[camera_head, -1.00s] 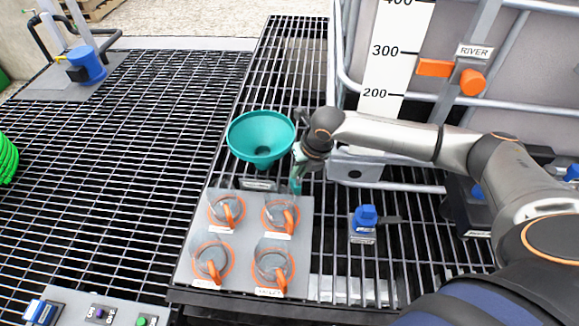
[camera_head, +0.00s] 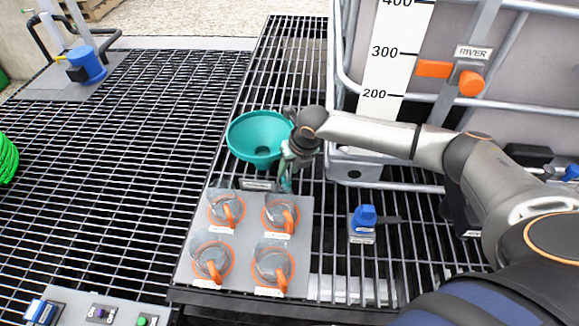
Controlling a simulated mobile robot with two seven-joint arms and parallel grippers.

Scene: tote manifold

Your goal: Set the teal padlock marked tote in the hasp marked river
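My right gripper (camera_head: 288,163) reaches in from the right and points down beside the teal funnel, above the grating. A small teal piece (camera_head: 285,183) shows at its fingertips. It is too small and too covered to tell if this is the padlock, and no tote marking is readable. The label RIVER (camera_head: 474,52) is on the upright of the tank cage at upper right. Just below it are an orange bar (camera_head: 434,69) and an orange round part (camera_head: 472,83); which part is the hasp is unclear. My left gripper is not in view.
The teal funnel (camera_head: 257,138) stands close left of the gripper. A grey panel (camera_head: 246,243) with several orange-handled valves lies in front. A blue device (camera_head: 364,222) stands on the grating to the right. The white level scale (camera_head: 389,60) and tank cage rise behind.

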